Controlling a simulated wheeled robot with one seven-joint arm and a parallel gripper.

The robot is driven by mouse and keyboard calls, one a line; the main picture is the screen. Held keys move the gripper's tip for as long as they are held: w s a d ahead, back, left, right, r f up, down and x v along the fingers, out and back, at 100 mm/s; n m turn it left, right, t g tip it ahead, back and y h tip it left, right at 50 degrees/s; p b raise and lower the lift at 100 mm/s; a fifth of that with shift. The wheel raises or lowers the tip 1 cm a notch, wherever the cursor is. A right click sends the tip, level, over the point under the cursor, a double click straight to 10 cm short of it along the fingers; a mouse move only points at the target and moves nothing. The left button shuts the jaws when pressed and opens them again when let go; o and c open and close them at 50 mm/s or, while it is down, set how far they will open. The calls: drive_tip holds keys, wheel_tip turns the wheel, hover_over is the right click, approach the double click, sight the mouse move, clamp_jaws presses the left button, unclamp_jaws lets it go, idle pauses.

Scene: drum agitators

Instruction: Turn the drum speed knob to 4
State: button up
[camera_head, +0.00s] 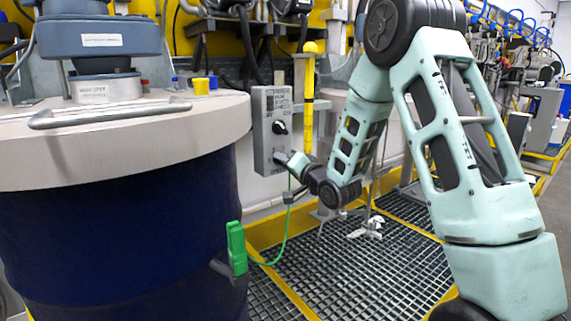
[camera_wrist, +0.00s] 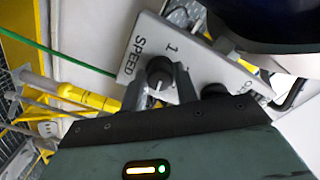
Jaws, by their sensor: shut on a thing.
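The grey control box (camera_head: 264,140) stands beside the drum, with a black upper knob (camera_head: 280,127) on its face. My gripper (camera_head: 284,158) is at the lower part of the box. In the wrist view, my gripper (camera_wrist: 160,86) has its two fingers on either side of the black speed knob (camera_wrist: 160,68) and is shut on it. The panel (camera_wrist: 190,48) shows "SPEED" and a "1" near this knob; other marks are hidden by the fingers and gripper body. A white pointer line shows on the knob. A second dark knob (camera_wrist: 214,91) is partly hidden.
The large blue drum (camera_head: 120,225) with its beige lid (camera_head: 150,145) fills the left. A green clamp (camera_head: 236,247) on the drum has a green cable running up past my gripper. A yellow post (camera_head: 308,95) stands right of the box. Floor grating (camera_head: 350,270) lies below.

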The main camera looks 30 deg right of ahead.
drive_tip(key=shift+m, duration=1)
drive_tip(key=o, duration=0.9)
drive_tip(key=shift+s, duration=0.1)
